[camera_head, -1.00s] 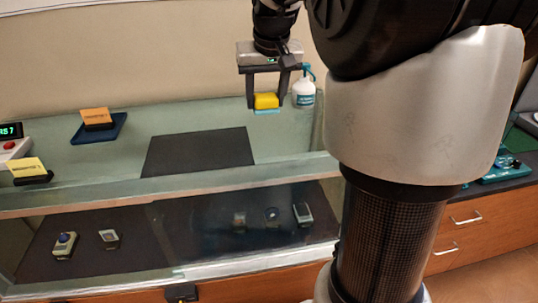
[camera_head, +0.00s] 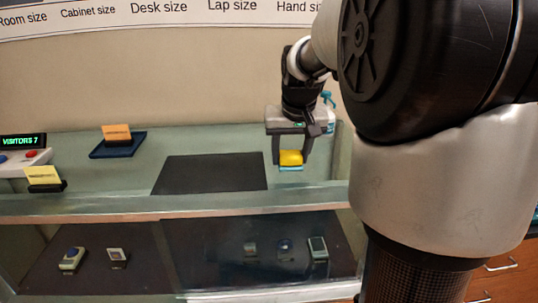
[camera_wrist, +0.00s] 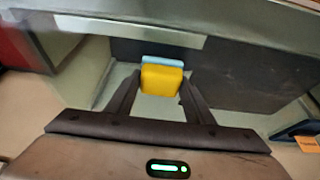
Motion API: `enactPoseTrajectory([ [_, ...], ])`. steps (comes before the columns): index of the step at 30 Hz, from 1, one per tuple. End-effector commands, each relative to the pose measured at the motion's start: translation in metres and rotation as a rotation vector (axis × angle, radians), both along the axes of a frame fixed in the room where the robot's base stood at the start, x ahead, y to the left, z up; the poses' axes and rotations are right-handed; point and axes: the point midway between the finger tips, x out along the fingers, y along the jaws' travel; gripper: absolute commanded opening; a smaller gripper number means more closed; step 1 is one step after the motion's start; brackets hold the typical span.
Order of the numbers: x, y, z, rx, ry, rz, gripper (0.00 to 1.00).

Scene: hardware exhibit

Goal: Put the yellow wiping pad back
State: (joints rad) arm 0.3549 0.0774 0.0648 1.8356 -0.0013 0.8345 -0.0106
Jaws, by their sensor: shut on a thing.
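The yellow wiping pad (camera_head: 290,157) has a light blue underside. My gripper (camera_head: 290,160) is shut on it and holds it over the right part of the glass counter, right of the black mat. In the wrist view the pad (camera_wrist: 162,80) sits between the two dark fingers of my gripper (camera_wrist: 160,92), its blue layer facing away from the palm. I cannot tell whether the pad touches the counter top. A bottle with a teal nozzle (camera_head: 328,98) stands behind my gripper, mostly hidden by it.
The black mat (camera_head: 210,174) lies bare on the glass counter (camera_head: 110,203). Small devices lie on the shelf below.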

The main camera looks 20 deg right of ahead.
Motion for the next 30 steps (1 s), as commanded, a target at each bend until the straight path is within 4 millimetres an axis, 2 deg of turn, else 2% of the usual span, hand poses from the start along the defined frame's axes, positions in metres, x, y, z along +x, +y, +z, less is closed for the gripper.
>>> enactPoseTrajectory([
  [2, -0.001, 0.000, -0.011, 0.001, 0.002, 0.000, 0.27],
  [13, 0.000, 0.000, -0.016, 0.000, 0.001, 0.000, 0.27],
  [14, 0.000, 0.000, -0.015, 0.000, 0.000, 0.000, 0.49],
  [17, 0.000, 0.000, -0.014, 0.000, 0.001, 0.000, 0.66],
  [26, 0.000, 0.000, -0.013, 0.000, 0.001, 0.000, 0.66],
  [30, -0.003, 0.001, -0.002, -0.001, -0.002, 0.000, 0.66],
])
